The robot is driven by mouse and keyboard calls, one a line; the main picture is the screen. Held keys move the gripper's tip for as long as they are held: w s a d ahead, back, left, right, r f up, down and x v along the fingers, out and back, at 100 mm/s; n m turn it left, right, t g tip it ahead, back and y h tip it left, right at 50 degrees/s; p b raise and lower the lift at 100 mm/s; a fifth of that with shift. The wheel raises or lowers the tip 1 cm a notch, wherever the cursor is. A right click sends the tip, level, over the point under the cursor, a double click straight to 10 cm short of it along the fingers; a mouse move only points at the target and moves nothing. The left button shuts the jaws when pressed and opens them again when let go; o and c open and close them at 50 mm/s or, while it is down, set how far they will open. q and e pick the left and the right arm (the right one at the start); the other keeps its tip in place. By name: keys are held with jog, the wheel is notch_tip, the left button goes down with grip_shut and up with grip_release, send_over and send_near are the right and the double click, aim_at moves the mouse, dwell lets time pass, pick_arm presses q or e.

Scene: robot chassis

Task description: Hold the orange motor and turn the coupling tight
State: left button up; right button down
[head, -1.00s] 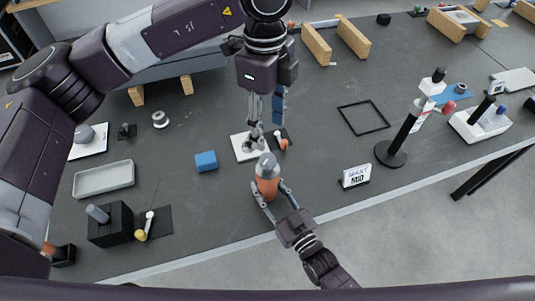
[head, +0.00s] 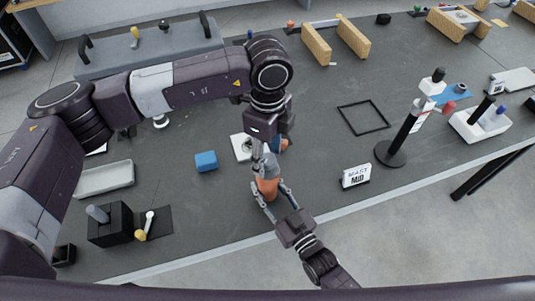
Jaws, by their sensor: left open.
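The orange motor (head: 267,189) stands upright near the front edge of the dark table. The fingers of my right gripper (head: 268,199) lie on either side of it and hold it. The grey coupling (head: 268,168) sits on top of the motor and is partly hidden. My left gripper (head: 264,160) points down from above, directly over the coupling. It is open, with its fingertips around or just beside the coupling; the exact contact is too small to tell.
A white plate (head: 239,148) lies just behind the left gripper. A blue block (head: 206,161) and a grey tray (head: 104,179) are to the left. A MAST sign (head: 356,176) and a black stand (head: 391,155) are to the right. A black square frame (head: 363,117) lies farther back.

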pick_arm(q)
jog(key=shift+c, duration=0.5)
jog(key=c, duration=1.1)
jog(key=shift+o, duration=0.2)
